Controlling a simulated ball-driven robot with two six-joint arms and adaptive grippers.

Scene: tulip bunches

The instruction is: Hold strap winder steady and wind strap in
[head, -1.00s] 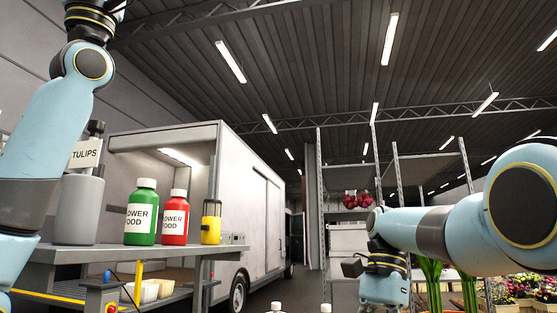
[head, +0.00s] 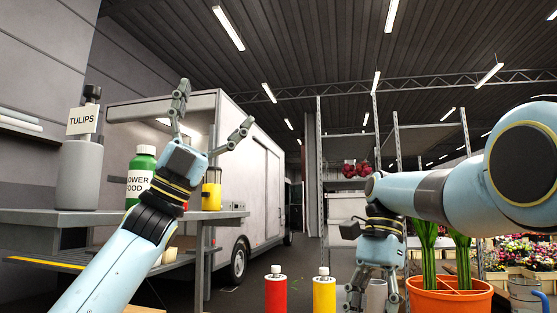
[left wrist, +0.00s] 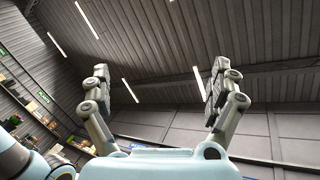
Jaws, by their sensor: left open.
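I cannot make out a strap winder or a strap in either view. My left gripper (head: 214,104) points upward in front of the truck, its two fingers spread wide with nothing between them. The left wrist view shows the same open fingers (left wrist: 160,80) against the ceiling and wall. My right gripper (head: 374,296) hangs fingers down at the lower right of centre in the head view, its fingers apart. A grey cylinder (head: 377,296) shows between those fingers; whether they touch it I cannot tell.
A bench (head: 60,218) at left bears a grey TULIPS bottle (head: 80,175), a green flower food bottle (head: 140,172) and a yellow container (head: 212,192). Red (head: 275,292) and yellow (head: 324,291) bottles stand low centre. An orange pot (head: 450,300) is right. A white truck (head: 250,185) stands behind.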

